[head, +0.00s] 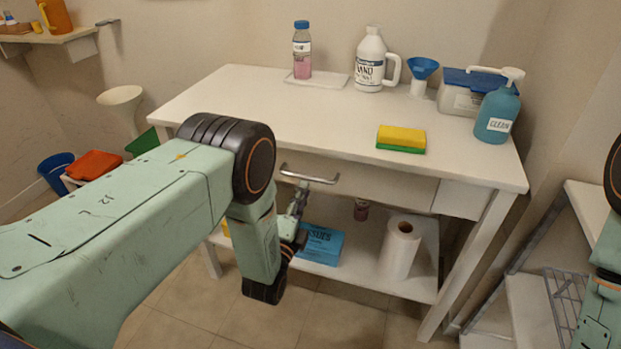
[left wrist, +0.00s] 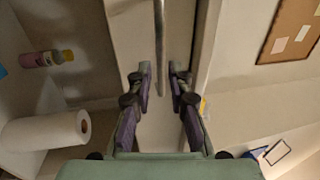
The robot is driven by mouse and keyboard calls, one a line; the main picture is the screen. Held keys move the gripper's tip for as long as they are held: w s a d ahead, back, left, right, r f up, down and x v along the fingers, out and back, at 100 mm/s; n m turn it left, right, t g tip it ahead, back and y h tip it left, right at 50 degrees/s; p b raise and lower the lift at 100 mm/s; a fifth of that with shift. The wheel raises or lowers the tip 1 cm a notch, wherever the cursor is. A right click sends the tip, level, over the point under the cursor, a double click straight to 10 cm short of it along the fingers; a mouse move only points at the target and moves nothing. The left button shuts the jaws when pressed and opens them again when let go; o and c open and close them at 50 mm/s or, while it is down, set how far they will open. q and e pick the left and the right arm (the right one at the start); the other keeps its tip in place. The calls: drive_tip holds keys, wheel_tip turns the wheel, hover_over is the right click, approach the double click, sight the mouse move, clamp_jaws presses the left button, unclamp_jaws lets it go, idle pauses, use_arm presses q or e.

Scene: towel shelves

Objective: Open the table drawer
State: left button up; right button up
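The white table (head: 250,110) has a drawer (head: 385,183) under its top, and the drawer front looks about flush with the frame. A metal bar handle (head: 310,176) sticks out from the drawer front. My left gripper (head: 298,203) is just below and in front of the handle, partly hidden behind my own wrist. In the left wrist view, my left gripper (left wrist: 161,72) is open, with the handle (left wrist: 159,40) running between its two fingertips. The fingers look apart from the bar. The drawer front (left wrist: 165,128) lies behind them. My right gripper is out of view; only part of my right arm shows.
On the tabletop are a pink bottle (head: 302,55), a white jug (head: 370,62), a blue funnel (head: 422,70), a teal pump bottle (head: 495,115) and a yellow-green sponge (head: 401,138). A paper roll (head: 400,245) and blue box (head: 320,243) stand on the lower shelf. A rack (head: 565,300) is at right.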

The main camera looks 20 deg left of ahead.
sight(309, 178)
use_arm(q)
drive_tip(key=w, duration=0.2)
drive_tip(key=w+r+b, duration=0.1)
drive_tip(key=w, duration=0.1)
drive_tip(key=shift+w, duration=0.8)
drive_tip(key=shift+s+r, duration=0.1)
drive_tip(key=shift+s, duration=0.05)
drive_tip(key=shift+c, duration=0.3)
clamp_jaws()
